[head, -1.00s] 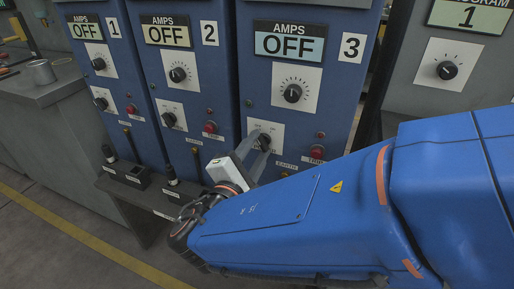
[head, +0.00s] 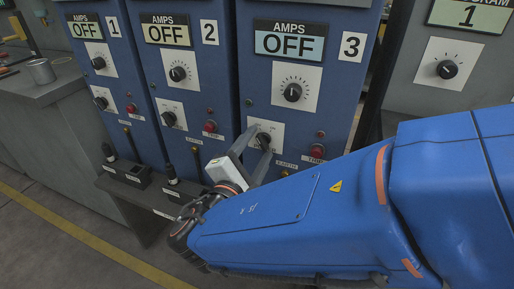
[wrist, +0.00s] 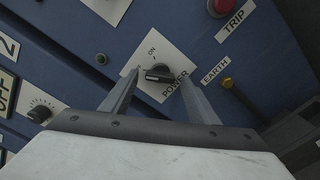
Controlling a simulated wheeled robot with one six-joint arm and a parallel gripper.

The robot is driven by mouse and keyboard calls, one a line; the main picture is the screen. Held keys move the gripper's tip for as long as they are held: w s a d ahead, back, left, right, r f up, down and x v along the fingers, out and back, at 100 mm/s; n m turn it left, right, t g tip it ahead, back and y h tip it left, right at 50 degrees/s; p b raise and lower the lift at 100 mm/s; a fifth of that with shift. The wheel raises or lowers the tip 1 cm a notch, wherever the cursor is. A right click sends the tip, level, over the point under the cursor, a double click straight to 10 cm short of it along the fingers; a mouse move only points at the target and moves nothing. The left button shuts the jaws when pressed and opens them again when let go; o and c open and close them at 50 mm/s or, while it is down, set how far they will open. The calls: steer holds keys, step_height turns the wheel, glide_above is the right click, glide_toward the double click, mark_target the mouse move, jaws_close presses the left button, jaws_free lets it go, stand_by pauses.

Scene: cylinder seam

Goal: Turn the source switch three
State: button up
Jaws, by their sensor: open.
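The blue cabinet of source three (head: 278,90) carries a white 3 label and a display reading OFF. Its power switch (wrist: 157,73) is a black rotary knob on a white plate marked POWER and ON in the wrist view. The knob also shows in the head view (head: 263,138), partly behind my gripper. My gripper (wrist: 157,88) is open, with one finger on each side of the knob as seen in the wrist view. I cannot tell whether either finger touches it.
Above the switch is the amps dial (head: 293,92). A red trip button (head: 317,151) sits to the right. Sources one (head: 92,60) and two (head: 178,75) stand at left, both reading OFF. A grey program panel (head: 447,70) is at right.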

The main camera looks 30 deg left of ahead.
steer(key=s+d, duration=0.2)
steer(key=s, duration=1.5)
steer(key=shift+s, duration=0.15)
